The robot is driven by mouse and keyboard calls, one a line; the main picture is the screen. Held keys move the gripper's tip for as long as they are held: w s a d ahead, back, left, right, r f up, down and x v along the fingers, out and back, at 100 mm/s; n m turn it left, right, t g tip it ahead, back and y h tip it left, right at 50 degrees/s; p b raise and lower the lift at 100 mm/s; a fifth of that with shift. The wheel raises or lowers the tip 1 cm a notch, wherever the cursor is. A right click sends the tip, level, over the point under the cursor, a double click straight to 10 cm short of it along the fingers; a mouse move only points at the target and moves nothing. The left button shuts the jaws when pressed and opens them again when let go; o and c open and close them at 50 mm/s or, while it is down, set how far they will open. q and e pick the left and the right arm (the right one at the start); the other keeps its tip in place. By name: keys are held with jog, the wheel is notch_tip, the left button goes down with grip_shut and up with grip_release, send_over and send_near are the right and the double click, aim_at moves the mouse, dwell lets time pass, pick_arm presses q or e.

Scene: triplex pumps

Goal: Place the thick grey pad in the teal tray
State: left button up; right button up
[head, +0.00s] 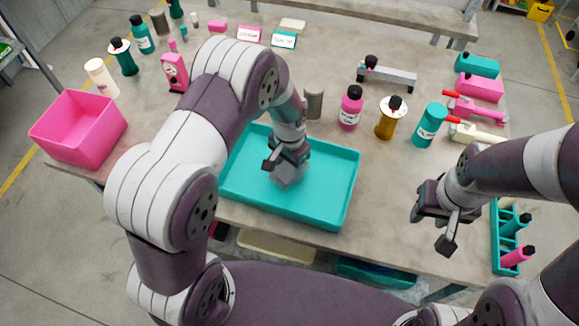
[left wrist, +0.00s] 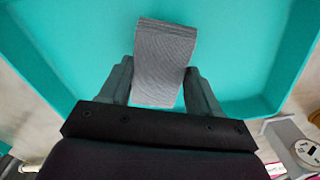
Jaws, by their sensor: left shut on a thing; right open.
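The teal tray (head: 325,195) lies on the middle of the table near its front edge. My left gripper (head: 283,165) is over the tray, pointing down, and is shut on the thick grey pad (head: 287,176). In the left wrist view the pad (left wrist: 164,65) sits between the two fingers, with the tray (left wrist: 95,40) behind it. I cannot tell whether the pad touches the tray floor. My right gripper (head: 437,225) is open and empty above the table's right front part.
A pink bin (head: 80,130) stands at the left table edge. Bottles, among them a pink one (head: 350,110) and a teal one (head: 429,126), stand behind and right of the tray. A teal rack (head: 507,240) with bottles is at the right front.

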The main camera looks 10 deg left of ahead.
aim_at(289, 168)
pick_arm(q)
notch_tip(289, 168, down, 2)
jog(key=shift+f, duration=0.15)
jog(key=shift+f, duration=0.15)
jog(key=o, duration=1)
notch_tip(289, 168, up, 12)
jog(key=s+a+r+n, duration=0.1)
jog(key=s+a, duration=0.1)
jog(key=s, duration=0.2)
jog(key=s+a+r+n+t, duration=0.1)
jog(key=s+r+n, duration=0.1)
jog(key=s, duration=0.3)
jog(key=s+a+r+n, duration=0.2)
jog(key=s, duration=0.2)
jog(key=shift+s+a+b, duration=0.35)
jog(key=shift+b, duration=0.05)
